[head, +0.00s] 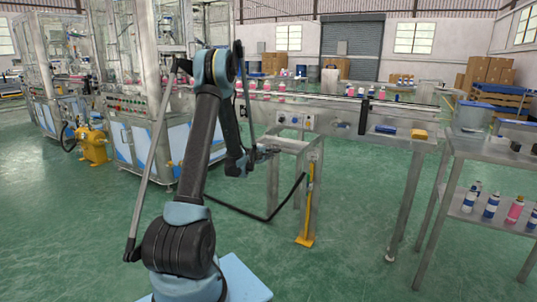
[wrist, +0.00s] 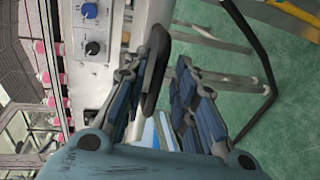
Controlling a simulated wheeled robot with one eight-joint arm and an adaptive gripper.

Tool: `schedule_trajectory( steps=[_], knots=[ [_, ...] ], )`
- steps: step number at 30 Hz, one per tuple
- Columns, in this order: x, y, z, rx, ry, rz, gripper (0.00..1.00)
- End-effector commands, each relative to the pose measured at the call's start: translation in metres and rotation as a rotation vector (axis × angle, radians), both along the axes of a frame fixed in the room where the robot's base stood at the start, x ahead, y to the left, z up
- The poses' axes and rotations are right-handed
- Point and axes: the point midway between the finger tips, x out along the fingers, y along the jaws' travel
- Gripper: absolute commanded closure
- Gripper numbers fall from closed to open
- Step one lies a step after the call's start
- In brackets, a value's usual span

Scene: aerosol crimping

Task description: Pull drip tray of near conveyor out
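The near conveyor (head: 330,103) runs across the head view behind my arm, with pink-topped cans on it. Its control panel (wrist: 97,32) with a blue knob shows at the upper left of the wrist view. My gripper (head: 268,152) is at the conveyor's front side, below the panel. In the wrist view, my gripper (wrist: 162,68) has its two fingers apart. A dark looped handle (wrist: 157,66) lies between the fingertips, close to the left finger; I cannot tell whether they touch. The drip tray itself cannot be clearly made out; its handle may be this dark loop.
A yellow-footed post (head: 307,205) and a black hose (head: 262,217) stand just right of and below my gripper. A steel table (head: 490,150) with bottles on its lower shelf is at the right. Green floor is clear in front.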

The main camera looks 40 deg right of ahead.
Motion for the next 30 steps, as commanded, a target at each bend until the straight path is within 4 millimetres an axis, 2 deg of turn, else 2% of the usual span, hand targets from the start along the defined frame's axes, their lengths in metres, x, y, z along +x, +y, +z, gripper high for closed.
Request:
schedule_trajectory(
  steps=[8, 13, 24, 30],
  knots=[
    [0.000, -0.001, 0.001, -0.002, 0.000, 0.001, 0.71],
    [-0.002, 0.007, 0.003, -0.002, -0.001, 0.002, 0.71],
    [-0.023, 0.069, 0.017, -0.001, 0.000, 0.003, 0.71],
    [-0.034, 0.096, 0.022, -0.001, 0.000, 0.001, 0.71]
  ],
)
